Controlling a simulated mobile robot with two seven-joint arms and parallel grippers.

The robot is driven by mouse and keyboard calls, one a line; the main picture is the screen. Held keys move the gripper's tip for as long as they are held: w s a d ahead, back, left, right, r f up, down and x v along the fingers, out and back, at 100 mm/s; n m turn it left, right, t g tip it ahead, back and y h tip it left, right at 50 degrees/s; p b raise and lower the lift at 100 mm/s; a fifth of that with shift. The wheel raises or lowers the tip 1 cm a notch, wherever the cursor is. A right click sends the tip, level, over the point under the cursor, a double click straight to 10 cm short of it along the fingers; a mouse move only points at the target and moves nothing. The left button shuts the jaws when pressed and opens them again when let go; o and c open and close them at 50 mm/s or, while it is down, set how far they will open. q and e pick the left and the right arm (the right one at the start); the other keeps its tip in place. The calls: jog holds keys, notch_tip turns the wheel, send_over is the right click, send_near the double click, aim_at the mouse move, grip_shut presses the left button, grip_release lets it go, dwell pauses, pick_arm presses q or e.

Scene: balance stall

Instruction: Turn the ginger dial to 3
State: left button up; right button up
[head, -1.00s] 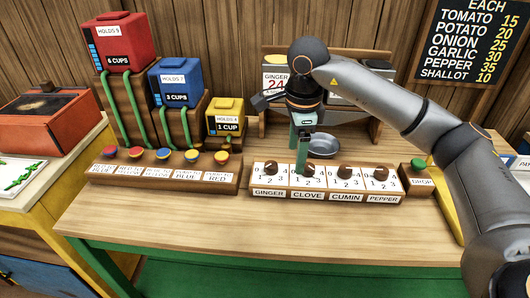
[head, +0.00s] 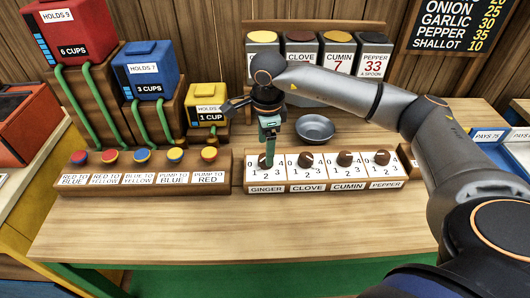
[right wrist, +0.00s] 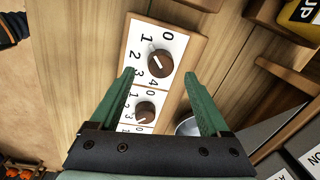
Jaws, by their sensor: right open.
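The ginger dial (head: 263,161) is a brown round knob on a white plate numbered 0 to 4, at the left end of the spice row. My right gripper (head: 268,160) is over it and partly hides it in the head view. In the right wrist view the ginger dial (right wrist: 158,63) shows just beyond and between the tips of my open green fingers (right wrist: 159,73), with nothing held. My left gripper is not in view.
The clove dial (head: 305,159), cumin dial (head: 344,159) and pepper dial (head: 382,157) stand to the right. A grey bowl (head: 315,129) is behind. A row of pump buttons (head: 142,156) is on the left. The table front (head: 230,230) is clear.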

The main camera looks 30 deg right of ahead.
jog(key=shift+w+f, duration=0.15)
jog(key=shift+f, duration=1.8)
jog(key=shift+c, duration=0.4)
grip_shut()
